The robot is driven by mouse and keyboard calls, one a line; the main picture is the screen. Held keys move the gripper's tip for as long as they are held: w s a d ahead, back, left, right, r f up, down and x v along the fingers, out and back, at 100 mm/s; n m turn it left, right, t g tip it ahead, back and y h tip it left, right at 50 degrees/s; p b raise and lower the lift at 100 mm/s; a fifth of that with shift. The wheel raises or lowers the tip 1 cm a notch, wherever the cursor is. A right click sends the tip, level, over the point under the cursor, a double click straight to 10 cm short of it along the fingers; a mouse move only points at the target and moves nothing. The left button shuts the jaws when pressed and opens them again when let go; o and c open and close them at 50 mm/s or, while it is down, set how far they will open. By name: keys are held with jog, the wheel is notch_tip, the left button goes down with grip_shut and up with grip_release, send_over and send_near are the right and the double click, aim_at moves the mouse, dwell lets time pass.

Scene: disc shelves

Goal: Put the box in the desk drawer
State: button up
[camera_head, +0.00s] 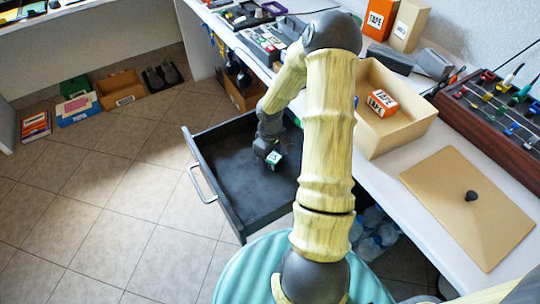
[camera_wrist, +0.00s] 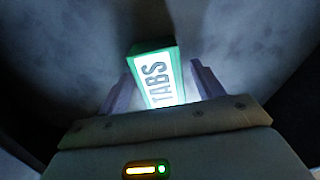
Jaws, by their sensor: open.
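The desk drawer (camera_head: 222,165) is dark and pulled out to the left of the desk. A small green and white box (camera_head: 274,158) is inside the drawer's outline, at the end of my arm. In the wrist view the box (camera_wrist: 154,73) reads "TABS" and sits between the two fingers of my gripper (camera_wrist: 163,80). The fingers stand apart, with a small gap showing beside the box. My gripper (camera_head: 267,154) points down into the drawer in the head view. Whether the box rests on the drawer floor is hard to tell.
An open cardboard box (camera_head: 405,128) with an orange TAPE box (camera_head: 382,102) inside stands on the desk. A flat brown lid (camera_head: 468,205) lies nearby. Books and boxes line the floor at the back left. The drawer around my gripper looks empty.

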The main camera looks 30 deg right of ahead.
notch_tip(320, 180, up, 12)
jog(key=p, duration=0.4)
jog(key=shift+f, duration=0.1)
dwell(0.3)
jog(key=s+a+r+m+t, duration=0.2)
jog(key=s+a+r+m, duration=0.2)
jog(key=s+a+r, duration=0.8)
jog(key=a, duration=0.2)
jog(key=shift+s+a+r+m+t, duration=0.15)
jog(key=shift+s+a+m+t, duration=0.15)
jog(key=shift+a+m, duration=0.1)
jog(key=shift+c, duration=0.2)
